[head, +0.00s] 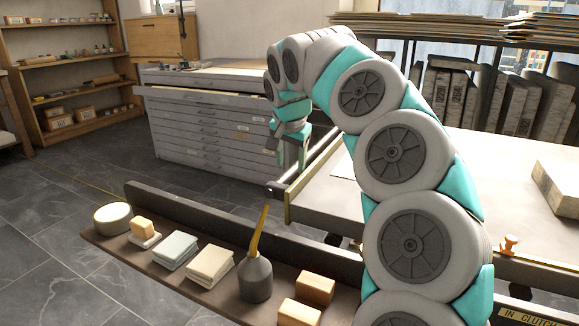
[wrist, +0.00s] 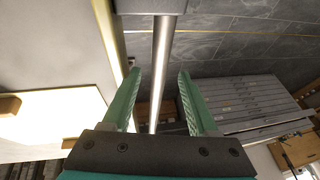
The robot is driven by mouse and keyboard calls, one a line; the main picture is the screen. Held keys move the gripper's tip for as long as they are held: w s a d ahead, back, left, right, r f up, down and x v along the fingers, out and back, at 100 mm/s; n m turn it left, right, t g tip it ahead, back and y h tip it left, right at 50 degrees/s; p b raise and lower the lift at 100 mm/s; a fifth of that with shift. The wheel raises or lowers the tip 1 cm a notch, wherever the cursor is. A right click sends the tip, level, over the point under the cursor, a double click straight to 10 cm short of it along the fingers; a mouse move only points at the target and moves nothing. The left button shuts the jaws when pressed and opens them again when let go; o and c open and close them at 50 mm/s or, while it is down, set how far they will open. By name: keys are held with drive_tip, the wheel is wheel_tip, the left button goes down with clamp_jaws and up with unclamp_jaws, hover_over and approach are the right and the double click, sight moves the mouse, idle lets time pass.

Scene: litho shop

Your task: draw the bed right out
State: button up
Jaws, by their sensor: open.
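The press bed (head: 430,190) is a broad pale flat surface at the right of the head view, with a yellowish edge strip. A grey metal bar (head: 312,168) runs along its far-left end from a dark end block (head: 275,188). My gripper (head: 291,157) is at that bar, pointing down. In the wrist view the shiny bar (wrist: 161,60) passes lengthwise between the two green fingers of my gripper (wrist: 159,76). The fingers are open, with a gap on each side of the bar. The bed's pale side (wrist: 50,50) is at the left there.
A near shelf (head: 120,240) holds a tin, sponge, folded cloths, a bottle and blocks. A stone slab (head: 560,187) lies on the bed. An orange knob (head: 509,244) stands near its front edge. A grey drawer cabinet (head: 215,125) stands beyond; tiled floor lies open at left.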

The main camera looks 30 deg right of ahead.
drive_tip(key=shift+x, duration=1.35)
drive_tip(key=shift+c, duration=0.3)
clamp_jaws()
